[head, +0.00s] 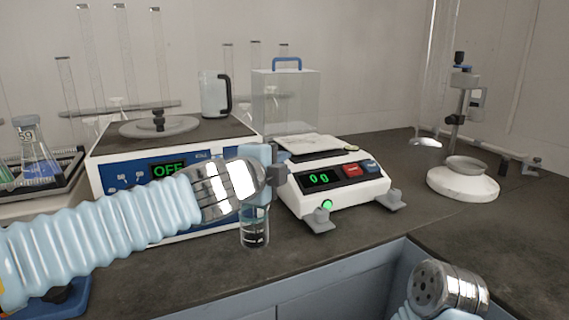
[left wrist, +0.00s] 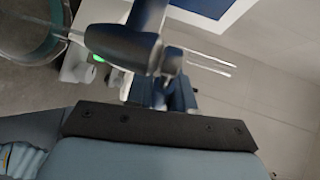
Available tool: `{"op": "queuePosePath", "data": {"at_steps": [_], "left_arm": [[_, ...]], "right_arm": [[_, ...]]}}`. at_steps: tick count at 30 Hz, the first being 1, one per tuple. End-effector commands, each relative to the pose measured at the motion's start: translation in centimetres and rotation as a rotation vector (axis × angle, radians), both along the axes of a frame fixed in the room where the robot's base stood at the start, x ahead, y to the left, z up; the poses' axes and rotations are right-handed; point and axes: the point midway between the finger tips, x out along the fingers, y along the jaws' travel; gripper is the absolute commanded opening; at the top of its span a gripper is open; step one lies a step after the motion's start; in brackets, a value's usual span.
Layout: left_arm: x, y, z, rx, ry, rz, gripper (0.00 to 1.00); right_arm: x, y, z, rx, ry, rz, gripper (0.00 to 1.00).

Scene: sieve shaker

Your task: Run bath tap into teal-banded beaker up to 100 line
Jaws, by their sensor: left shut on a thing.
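My left gripper (head: 262,188) is in front of the white box with the blue panel and is shut on a small clear glass beaker (head: 254,228). The beaker hangs upright below the gripper, with a bluish upper part and dark print low on its wall. I cannot tell whether it holds liquid. In the left wrist view, a curved clear glass wall with a teal edge (left wrist: 62,18) shows at the upper left. I cannot make out a bath tap. My right gripper is out of view; only a metal joint of my right arm shows at the lower right.
The white box (head: 110,180) reads OFF, with a plate and a mug (head: 214,96) on top. A balance (head: 335,185) reading zeros stands right of the gripper. A flask (head: 38,160) stands far left, a round-based stand (head: 463,184) at right. The counter front is clear.

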Motion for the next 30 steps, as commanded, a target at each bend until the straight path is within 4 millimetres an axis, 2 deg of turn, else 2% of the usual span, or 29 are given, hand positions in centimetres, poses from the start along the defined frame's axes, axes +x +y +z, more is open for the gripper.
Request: {"op": "queuePosePath", "data": {"at_steps": [1, 2, 6, 14, 17, 20, 30], "left_arm": [[0.0, 0.0, -0.2, 0.002, 0.003, 0.001, 0.0], [0.0, 0.0, -0.2, 0.002, 0.003, 0.001, 0.25], [0.0, 0.0, -0.1, 0.001, 0.002, 0.001, 0.43], [-0.1, 0.0, 0.0, 0.001, 0.001, 0.001, 0.43], [-0.7, 0.4, 0.1, -0.001, 0.0, 0.001, 0.43], [-2.1, 1.3, 0.5, -0.001, -0.002, 0.001, 0.43], [-8.9, 5.4, 2.2, 0.0, -0.001, 0.001, 0.43]], "right_arm": [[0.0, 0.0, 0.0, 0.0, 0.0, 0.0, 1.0], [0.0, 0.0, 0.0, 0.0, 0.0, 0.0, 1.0], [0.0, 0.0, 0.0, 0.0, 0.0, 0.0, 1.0], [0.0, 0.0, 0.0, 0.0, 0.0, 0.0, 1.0], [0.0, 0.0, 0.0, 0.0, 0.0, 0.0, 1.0], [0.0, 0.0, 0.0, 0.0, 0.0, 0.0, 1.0], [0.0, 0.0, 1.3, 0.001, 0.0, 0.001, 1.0]]}}
